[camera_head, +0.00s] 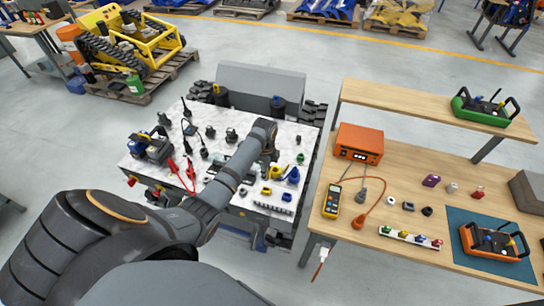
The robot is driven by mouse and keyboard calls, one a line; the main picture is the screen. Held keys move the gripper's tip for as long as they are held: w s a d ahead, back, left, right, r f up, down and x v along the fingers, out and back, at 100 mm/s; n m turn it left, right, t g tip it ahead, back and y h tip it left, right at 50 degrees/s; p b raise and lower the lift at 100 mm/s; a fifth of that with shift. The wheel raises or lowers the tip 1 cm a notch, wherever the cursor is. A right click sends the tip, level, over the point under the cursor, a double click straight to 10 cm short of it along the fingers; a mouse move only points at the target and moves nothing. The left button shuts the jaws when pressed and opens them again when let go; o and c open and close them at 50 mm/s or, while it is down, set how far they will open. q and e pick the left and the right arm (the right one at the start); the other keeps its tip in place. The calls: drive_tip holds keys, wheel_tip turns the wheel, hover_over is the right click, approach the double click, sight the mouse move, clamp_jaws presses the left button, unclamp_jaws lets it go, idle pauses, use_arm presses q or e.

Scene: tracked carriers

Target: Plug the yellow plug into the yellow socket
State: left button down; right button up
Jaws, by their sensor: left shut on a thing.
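My left arm reaches over the marble-topped carrier (225,117). Its gripper (272,170) points down near the right side of that top, shut on a small yellow piece (279,172), apparently the yellow plug. The arm and wrist hide part of the grip. A small yellow block (266,191) sits on the top just in front of the gripper and looks like the yellow socket; its opening is too small to make out. My right gripper is not in view.
Blue pieces (293,175) and a green one (300,158) stand close right of the gripper. Red clamps (189,172) and dark connectors lie to the left. A wooden bench (400,215) at right holds an orange box (360,143) and a yellow meter (333,199).

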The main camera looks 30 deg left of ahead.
use_arm(q)
drive_tip(key=shift+s+r, duration=0.3)
drive_tip(key=shift+s, duration=0.15)
drive_tip(key=shift+w, duration=0.1)
drive_tip(key=shift+w+f, duration=0.15)
drive_tip(key=shift+f, duration=0.5)
drive_tip(key=shift+f+b, duration=0.4)
wheel_tip(320, 180, down, 3)
drive_tip(key=shift+r+b, duration=0.1)
drive_tip(key=shift+b, duration=0.8)
drive_tip(key=shift+f+b, duration=0.3)
drive_tip(key=shift+f, duration=0.35)
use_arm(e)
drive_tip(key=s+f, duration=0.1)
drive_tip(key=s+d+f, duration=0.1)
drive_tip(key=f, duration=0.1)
use_arm(q)
drive_tip(key=shift+r, duration=0.1)
